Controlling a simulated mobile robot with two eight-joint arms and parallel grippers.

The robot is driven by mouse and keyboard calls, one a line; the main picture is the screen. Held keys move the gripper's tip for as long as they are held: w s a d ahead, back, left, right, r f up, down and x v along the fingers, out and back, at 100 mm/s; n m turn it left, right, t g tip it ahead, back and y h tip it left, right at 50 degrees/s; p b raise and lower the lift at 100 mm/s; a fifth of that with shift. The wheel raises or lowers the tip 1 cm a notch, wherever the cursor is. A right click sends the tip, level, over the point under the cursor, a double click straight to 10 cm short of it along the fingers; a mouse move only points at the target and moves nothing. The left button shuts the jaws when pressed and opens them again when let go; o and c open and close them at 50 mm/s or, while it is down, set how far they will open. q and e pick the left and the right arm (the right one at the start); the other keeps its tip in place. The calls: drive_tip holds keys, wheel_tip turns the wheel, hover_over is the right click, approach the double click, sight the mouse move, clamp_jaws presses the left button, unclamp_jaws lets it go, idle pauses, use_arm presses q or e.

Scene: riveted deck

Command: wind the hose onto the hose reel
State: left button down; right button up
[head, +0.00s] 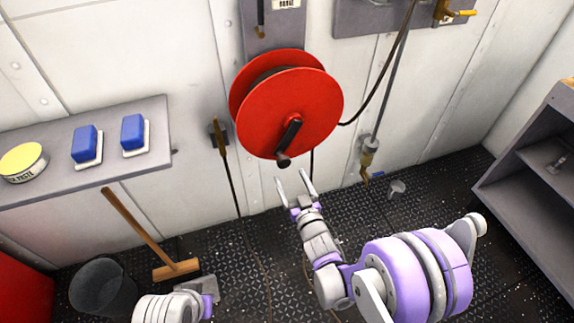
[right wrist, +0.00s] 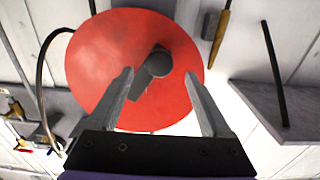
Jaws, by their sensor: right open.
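The red hose reel (head: 265,110) is mounted on the wall, with a black crank (head: 291,132) on its front face. The crank's knob (head: 283,160) points down and outward. A dark hose (head: 376,87) runs from the reel's right side up the wall, and a dark line hangs below the reel. My right gripper (head: 290,176) is open and empty, just below the knob. In the right wrist view the knob (right wrist: 159,60) shows beyond and between the open fingertips (right wrist: 158,78), apart from them. A part of my left arm shows at the bottom; its fingers are not visible.
A grey shelf (head: 60,181) with blue blocks (head: 84,144) is at left. A broom (head: 175,268) and bucket (head: 103,287) stand below. A thin hose (head: 235,190) hangs to the floor from a wall bracket (head: 218,134). A grey rack (head: 520,165) is at right.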

sight(280, 155)
drive_tip(key=x, duration=1)
drive_tip(key=shift+w+a, duration=0.1)
drive_tip(key=shift+w, duration=0.3)
clamp_jaws()
